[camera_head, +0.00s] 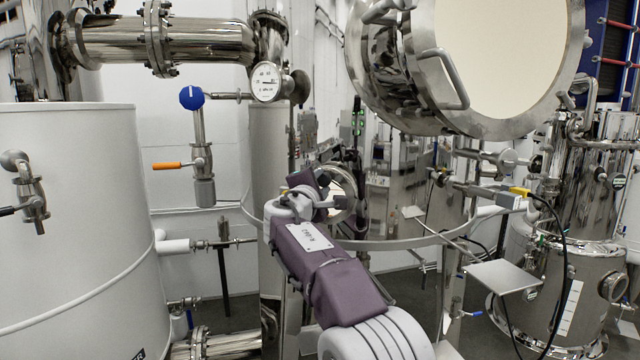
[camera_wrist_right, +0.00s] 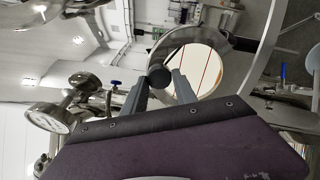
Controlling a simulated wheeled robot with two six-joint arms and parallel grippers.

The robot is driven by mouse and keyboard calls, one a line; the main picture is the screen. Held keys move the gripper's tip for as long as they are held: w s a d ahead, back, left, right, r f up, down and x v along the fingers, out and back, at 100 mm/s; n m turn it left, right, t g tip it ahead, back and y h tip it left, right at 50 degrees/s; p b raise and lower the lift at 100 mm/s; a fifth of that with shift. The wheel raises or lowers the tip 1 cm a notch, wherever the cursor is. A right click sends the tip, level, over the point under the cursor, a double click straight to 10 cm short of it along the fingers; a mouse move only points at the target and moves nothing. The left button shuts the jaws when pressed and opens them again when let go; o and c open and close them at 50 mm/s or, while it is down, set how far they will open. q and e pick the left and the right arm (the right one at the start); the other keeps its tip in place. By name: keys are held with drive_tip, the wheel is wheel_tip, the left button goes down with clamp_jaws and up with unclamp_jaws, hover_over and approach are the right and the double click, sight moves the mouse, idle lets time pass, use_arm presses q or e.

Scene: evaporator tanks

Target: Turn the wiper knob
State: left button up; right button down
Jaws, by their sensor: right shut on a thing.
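The wiper knob (camera_wrist_right: 159,77) is a small dark round knob in front of a round sight glass (camera_wrist_right: 195,66) in the right wrist view. My right gripper (camera_wrist_right: 160,84) has its two grey fingers on either side of the knob, shut on it. In the head view my purple right arm reaches up from the bottom, and the right gripper (camera_head: 324,186) is at the sight glass (camera_head: 343,190) on the steel tank. The knob is hard to make out there, as the gripper crowds it. My left gripper is not in view.
A large open round hatch (camera_head: 495,60) hangs above and to the right of my arm. A pressure gauge (camera_head: 266,82) and a blue-knobbed valve (camera_head: 192,98) are at upper left. A white tank (camera_head: 70,240) stands at left, and a small metal shelf (camera_head: 503,277) at right.

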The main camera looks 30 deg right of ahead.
idle(0.4)
drive_tip(key=c, duration=1)
unclamp_jaws()
drive_tip(key=b+v, duration=0.3)
drive_tip(key=v, duration=0.6)
drive_tip(key=shift+b, duration=0.4)
